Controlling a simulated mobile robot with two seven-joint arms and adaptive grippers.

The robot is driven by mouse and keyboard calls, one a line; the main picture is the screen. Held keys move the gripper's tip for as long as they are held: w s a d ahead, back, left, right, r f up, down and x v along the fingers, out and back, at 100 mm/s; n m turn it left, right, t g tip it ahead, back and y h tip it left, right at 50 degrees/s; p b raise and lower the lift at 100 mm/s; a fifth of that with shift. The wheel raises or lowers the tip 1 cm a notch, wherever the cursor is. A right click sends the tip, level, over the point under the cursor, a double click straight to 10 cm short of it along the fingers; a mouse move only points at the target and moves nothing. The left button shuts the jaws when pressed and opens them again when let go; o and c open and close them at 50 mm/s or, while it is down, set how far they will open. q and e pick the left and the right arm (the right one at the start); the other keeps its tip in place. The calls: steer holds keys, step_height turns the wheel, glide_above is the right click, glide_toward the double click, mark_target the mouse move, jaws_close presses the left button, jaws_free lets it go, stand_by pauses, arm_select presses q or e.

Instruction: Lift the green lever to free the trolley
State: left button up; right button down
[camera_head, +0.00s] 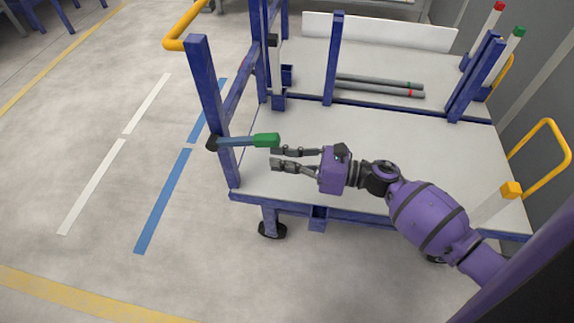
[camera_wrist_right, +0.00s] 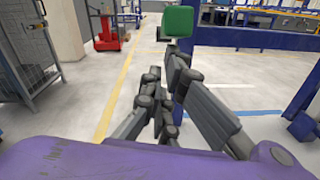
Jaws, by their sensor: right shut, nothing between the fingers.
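The lever has a green handle (camera_head: 267,140) on a blue-grey bar (camera_head: 236,142), mounted at the near left post (camera_head: 210,105) of the blue trolley. It points right and looks roughly level. In the right wrist view the green handle (camera_wrist_right: 178,21) is seen end-on, above and beyond the fingers. My right gripper (camera_head: 274,157) is shut and empty. Its fingertips are just below the handle in the head view; I cannot tell if they touch it. They also show in the right wrist view (camera_wrist_right: 166,85). My left gripper is out of view.
The trolley's pale deck (camera_head: 390,150) lies beneath my right arm. Two grey pipes (camera_head: 380,86) rest at its back. Blue posts and yellow handles (camera_head: 540,150) stand around the deck. The floor left of the trolley is clear, with painted lines (camera_head: 165,200).

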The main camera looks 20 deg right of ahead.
mark_target(278, 142)
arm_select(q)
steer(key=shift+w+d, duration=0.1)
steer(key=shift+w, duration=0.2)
arm_select(e)
steer(key=shift+r, duration=0.1)
